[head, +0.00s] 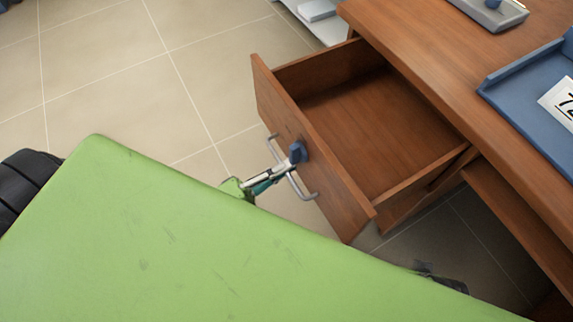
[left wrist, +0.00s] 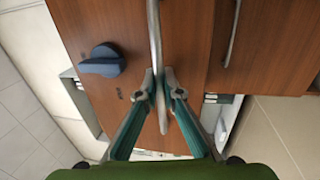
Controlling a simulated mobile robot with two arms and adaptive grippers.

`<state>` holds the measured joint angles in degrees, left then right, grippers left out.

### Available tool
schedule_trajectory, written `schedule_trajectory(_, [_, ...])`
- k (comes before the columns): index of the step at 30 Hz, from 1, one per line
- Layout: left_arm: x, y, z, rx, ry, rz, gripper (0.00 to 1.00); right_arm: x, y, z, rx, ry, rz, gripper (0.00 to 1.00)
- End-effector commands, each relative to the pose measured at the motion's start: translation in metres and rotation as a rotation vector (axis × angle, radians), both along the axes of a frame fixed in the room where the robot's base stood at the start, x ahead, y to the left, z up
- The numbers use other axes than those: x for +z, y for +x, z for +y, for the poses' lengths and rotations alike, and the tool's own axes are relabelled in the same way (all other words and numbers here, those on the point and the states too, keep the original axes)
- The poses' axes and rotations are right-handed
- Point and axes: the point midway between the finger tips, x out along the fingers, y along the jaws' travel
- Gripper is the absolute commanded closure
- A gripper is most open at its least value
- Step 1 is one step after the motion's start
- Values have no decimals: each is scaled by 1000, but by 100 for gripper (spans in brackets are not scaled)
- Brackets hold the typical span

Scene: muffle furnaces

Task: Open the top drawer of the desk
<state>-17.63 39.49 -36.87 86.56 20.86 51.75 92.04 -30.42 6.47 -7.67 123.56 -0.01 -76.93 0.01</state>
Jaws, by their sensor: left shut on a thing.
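The desk's (head: 420,70) top drawer (head: 350,130) is brown wood and stands pulled well out, with its empty inside showing in the head view. Its front carries a grey bar handle (head: 298,188) and a blue knob (head: 297,152). My left gripper (head: 281,172) is at the middle of the handle. In the left wrist view the gripper's fingers (left wrist: 157,84) are shut around the handle bar (left wrist: 155,35), with the blue knob (left wrist: 102,60) to the left. My right gripper is in neither view.
A blue tray (head: 515,85) with a white label and a grey device (head: 490,12) are on the desktop. A second handle (left wrist: 233,35) shows on another wooden front. Tiled floor (head: 120,90) lies clear beyond the drawer.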

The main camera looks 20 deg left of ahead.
Motion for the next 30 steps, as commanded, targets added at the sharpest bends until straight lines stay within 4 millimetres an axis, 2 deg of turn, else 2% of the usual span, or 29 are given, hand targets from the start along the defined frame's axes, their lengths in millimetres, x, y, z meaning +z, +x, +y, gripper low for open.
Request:
schedule_trajectory(2, [-2,-1,0,0,4,5,100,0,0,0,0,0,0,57])
schedule_trajectory(3, [-2,0,0,0,4,5,85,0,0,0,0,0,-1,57])
schedule_trajectory(4, [-2,0,0,0,3,4,78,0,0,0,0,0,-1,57])
schedule_trajectory(5, [-2,0,0,0,3,4,76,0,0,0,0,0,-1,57])
schedule_trajectory(17, [-2,-4,3,0,2,3,76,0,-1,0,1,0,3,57])
schedule_trajectory(20, [-5,-14,10,0,3,4,76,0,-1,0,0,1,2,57])
schedule_trajectory(30, [-19,-71,51,-1,4,5,76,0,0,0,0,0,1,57])
